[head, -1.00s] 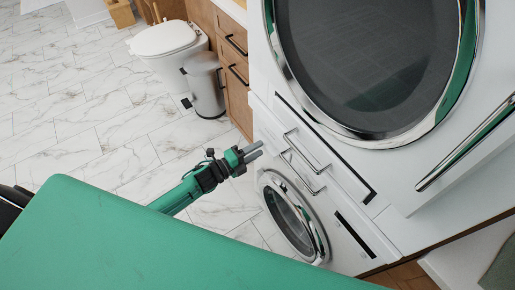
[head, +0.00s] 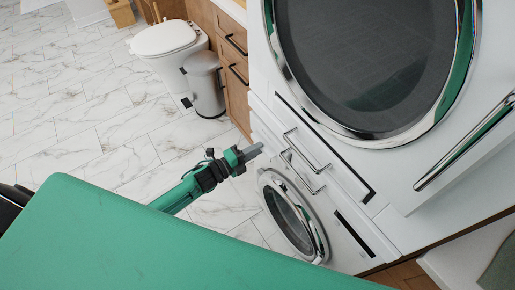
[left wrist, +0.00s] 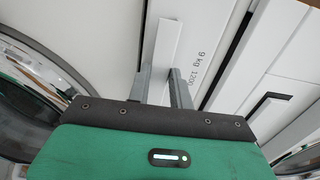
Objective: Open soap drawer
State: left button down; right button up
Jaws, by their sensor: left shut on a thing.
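In the left wrist view, the soap drawer (left wrist: 168,48) shows as a white raised front, beside the panel printed "9 kg 1200". My left gripper (left wrist: 161,82) has one finger on each side of its edge and is shut on it. In the head view, my left gripper (head: 258,150) is at the upper left end of the lower washing machine (head: 345,232), with its fingers close together. The soap drawer cannot be made out clearly there. The drawer looks close to the machine's front; how far it stands out is unclear. My right gripper is not in view.
Two metal bar handles (head: 308,150) stick out just right of the gripper. A large round-doored machine (head: 365,60) sits above. The washer's round door (head: 290,215) is below. A bin (head: 206,85) and toilet (head: 165,40) stand behind; the marble floor (head: 95,110) at left is clear.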

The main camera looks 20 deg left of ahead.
pick_arm(q)
jog(key=p+v, duration=0.1)
jog(key=v, duration=1.8)
jog(key=shift+f+p, duration=0.35)
jog(key=shift+f, duration=0.05)
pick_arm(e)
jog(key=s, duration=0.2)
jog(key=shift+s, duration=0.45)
pick_arm(q)
jog(key=c, duration=1.3)
grip_release()
jog(key=shift+r, duration=0.1)
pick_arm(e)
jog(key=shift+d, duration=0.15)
